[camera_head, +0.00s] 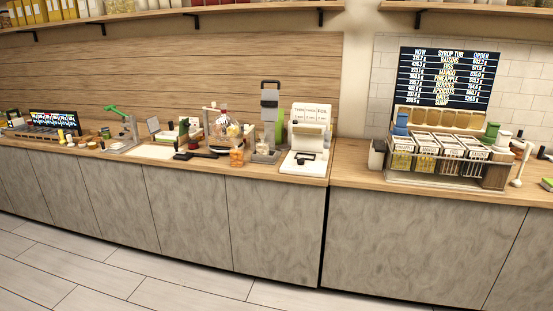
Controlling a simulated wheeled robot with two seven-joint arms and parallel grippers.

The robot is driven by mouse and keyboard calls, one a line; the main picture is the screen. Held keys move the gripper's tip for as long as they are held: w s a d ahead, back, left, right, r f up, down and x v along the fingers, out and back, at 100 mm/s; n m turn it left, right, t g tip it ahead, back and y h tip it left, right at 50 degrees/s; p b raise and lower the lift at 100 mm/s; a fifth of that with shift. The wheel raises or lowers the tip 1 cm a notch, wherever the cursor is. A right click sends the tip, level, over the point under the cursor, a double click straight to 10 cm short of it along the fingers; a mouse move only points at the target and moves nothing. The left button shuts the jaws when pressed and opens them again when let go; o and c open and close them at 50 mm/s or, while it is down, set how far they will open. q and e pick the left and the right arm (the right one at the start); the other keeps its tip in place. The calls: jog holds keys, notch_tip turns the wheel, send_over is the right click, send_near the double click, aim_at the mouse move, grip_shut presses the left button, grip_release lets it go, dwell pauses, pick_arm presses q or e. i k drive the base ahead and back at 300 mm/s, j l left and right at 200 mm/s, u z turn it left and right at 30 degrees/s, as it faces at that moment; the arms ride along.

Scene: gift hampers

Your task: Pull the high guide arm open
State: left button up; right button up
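No gripper of mine is in view. I cannot tell for sure which part is the high guide arm. A tall grey device (268,112) with a dark opening near its top stands upright on the left counter. A green arm (114,111) slants up over a small stand further left. A thin white upright arm (522,162) stands at the right end of the jar rack on the right counter. All are small in the view, and their joints cannot be made out.
A white machine (306,145) stands at the left counter's right end. A wire rack (436,180) of labelled bins fills the right counter's middle, below a black menu board (449,78). Wooden shelves (150,14) run above. The tiled floor (60,270) in front is clear.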

aim_at(213, 104)
jog(key=i+u, duration=0.35)
jog(key=i, duration=0.5)
jog(key=i+l+u, duration=0.15)
jog(key=i+u, duration=0.15)
jog(key=i, duration=1.4)
jog(key=l+z, duration=0.05)
